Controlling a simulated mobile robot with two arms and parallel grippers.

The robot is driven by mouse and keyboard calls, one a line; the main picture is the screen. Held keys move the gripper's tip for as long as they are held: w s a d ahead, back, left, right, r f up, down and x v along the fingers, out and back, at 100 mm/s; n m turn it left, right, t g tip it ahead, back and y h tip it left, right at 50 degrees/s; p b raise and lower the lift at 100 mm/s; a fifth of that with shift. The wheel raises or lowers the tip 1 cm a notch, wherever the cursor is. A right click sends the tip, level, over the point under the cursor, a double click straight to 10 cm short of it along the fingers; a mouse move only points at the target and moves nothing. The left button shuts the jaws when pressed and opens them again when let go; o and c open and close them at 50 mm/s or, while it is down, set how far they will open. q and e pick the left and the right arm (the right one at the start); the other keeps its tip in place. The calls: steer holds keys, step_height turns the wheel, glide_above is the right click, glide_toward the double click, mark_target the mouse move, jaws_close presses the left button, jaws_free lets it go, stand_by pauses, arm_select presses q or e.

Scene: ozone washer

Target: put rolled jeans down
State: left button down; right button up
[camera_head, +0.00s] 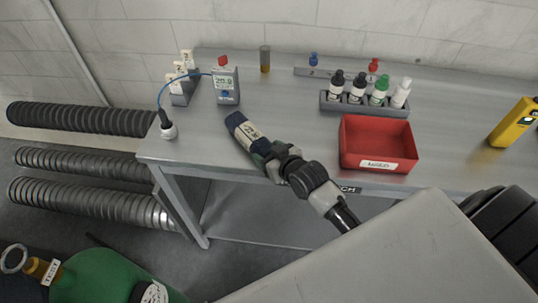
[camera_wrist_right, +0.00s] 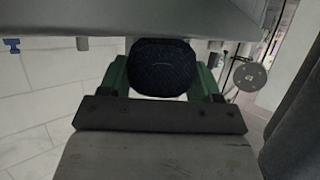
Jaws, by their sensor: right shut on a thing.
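The rolled jeans (camera_head: 240,127), a dark blue roll with a pale label, are over the front left part of the grey metal table (camera_head: 290,125). My right gripper (camera_head: 262,148) is shut on the near end of the roll. In the right wrist view the roll's dark round end (camera_wrist_right: 160,68) sits between the green fingers of my right gripper (camera_wrist_right: 162,85). I cannot tell whether the roll touches the tabletop. My left gripper is not in view.
A red bin (camera_head: 348,150) stands to the right, with a rack (camera_head: 340,104) of small bottles behind it. A grey meter (camera_head: 227,88) with a blue cable stands behind the roll. A yellow device (camera_head: 513,122) is at the far right. The tabletop between roll and bin is clear.

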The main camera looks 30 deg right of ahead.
steer(key=o, duration=0.7)
steer(key=shift+f, duration=0.15)
steer(key=o, duration=0.4)
steer(key=shift+o, duration=0.2)
